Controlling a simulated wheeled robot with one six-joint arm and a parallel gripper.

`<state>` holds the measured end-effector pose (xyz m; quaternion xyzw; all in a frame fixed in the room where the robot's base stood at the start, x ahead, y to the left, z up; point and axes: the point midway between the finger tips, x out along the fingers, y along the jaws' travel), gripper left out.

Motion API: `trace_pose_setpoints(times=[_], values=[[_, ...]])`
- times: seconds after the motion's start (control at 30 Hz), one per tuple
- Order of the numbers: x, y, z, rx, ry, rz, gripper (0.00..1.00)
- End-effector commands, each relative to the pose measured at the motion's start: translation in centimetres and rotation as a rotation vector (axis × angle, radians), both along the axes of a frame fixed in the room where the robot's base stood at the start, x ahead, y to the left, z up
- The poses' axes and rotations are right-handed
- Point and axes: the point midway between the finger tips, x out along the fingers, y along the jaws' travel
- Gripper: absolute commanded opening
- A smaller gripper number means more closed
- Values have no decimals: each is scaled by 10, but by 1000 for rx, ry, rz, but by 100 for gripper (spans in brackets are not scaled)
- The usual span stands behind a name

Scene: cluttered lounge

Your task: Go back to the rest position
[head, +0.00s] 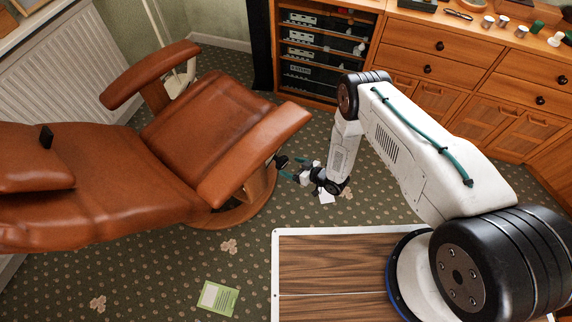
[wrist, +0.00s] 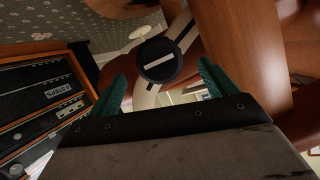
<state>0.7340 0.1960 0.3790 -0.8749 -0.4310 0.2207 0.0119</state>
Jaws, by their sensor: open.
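My gripper (head: 286,168) is at the end of my bent arm in the head view, low beside the front of the brown leather recliner (head: 225,110). It points left, toward the chair's wooden base (head: 258,190). In the wrist view its two teal fingers (wrist: 165,88) stand wide apart with nothing held between them. Beyond them show brown chair parts (wrist: 262,50) and a dark round disc with a white bar (wrist: 159,60); I cannot tell what the disc belongs to.
A cabinet with stacked electronics (head: 318,55) stands behind, also in the wrist view (wrist: 50,95). Wooden drawers (head: 450,60) with small items on top are at back right. A green booklet (head: 217,298) lies on the carpet. A small black object (head: 46,137) is on the recliner.

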Motion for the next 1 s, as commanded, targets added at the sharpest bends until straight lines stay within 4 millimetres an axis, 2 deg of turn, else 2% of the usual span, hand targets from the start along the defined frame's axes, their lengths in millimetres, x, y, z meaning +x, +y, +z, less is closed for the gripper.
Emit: trace_pose_setpoints(times=[0.2, 0.73, 0.87, 0.97, 1.0], values=[[-8, -9, 6, 1, -1, 2, 84], [-8, -9, 4, -6, 2, 3, 84], [-13, -15, -12, -77, 49, 7, 84], [-31, -29, -36, -185, 144, -1, 84], [-42, -36, -47, -237, 193, -4, 84]])
